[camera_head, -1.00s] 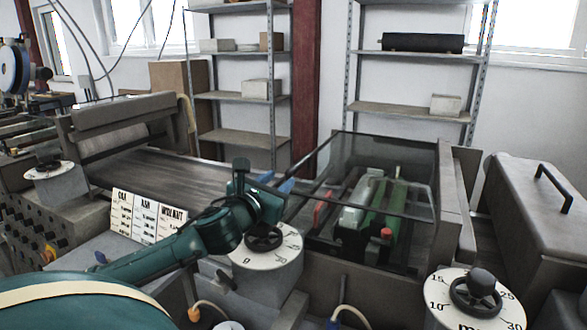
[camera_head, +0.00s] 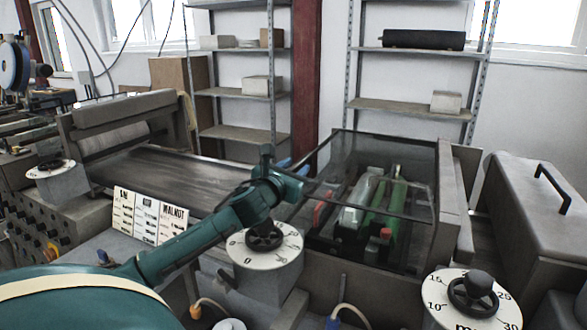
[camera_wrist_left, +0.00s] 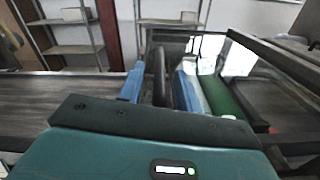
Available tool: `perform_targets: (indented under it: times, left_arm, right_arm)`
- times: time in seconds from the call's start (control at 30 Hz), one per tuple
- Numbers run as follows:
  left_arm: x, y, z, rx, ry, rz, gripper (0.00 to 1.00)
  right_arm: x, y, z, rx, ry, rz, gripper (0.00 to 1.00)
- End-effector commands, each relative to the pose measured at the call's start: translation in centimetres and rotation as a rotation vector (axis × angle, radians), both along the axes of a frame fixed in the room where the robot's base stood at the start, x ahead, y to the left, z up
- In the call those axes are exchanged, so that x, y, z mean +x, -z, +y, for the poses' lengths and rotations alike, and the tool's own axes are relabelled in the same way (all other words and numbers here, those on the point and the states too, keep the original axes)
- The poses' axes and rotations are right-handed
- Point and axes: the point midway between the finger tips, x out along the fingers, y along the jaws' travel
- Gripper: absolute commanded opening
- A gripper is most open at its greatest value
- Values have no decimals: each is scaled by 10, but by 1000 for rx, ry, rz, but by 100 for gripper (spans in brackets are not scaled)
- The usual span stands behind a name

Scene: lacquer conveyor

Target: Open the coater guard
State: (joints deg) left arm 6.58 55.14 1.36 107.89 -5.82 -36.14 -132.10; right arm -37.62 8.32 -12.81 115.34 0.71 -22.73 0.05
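The coater guard (camera_head: 390,165) is a clear tinted panel with a dark frame, lying down over the coater's green roller (camera_head: 385,205) and a pale roller. My left gripper (camera_head: 292,168) is at the guard's left edge, its blue fingers partly hidden by the wrist in the head view. In the left wrist view, the left gripper (camera_wrist_left: 160,88) has its two blue fingers apart, with a dark upright bar (camera_wrist_left: 158,70) between them. Gaps show on both sides of the bar. I cannot tell whether it is part of the guard's frame. My right gripper is not in view.
A dial with a black knob (camera_head: 264,240) stands just below the left wrist, and another dial (camera_head: 474,300) is at the front right. A conveyor belt (camera_head: 160,175) runs left of the guard. A grey case with a handle (camera_head: 535,205) stands at right. Shelves are behind.

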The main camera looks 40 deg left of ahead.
Motion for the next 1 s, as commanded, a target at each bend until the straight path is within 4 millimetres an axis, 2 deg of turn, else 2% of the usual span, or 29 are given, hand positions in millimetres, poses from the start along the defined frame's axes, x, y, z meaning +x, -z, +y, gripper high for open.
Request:
perform_targets:
  times: [0.07, 0.5, 1.0]
  left_arm:
    - [0, 0, 0, 0, 0, 0, 34]
    - [0, 0, 0, 0, -1, 0, 0]
    - [0, -5, 1, 13, -2, 3, 0]
  right_arm:
    - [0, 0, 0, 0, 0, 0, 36]
    - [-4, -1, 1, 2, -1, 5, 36]
    - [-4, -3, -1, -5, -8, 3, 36]
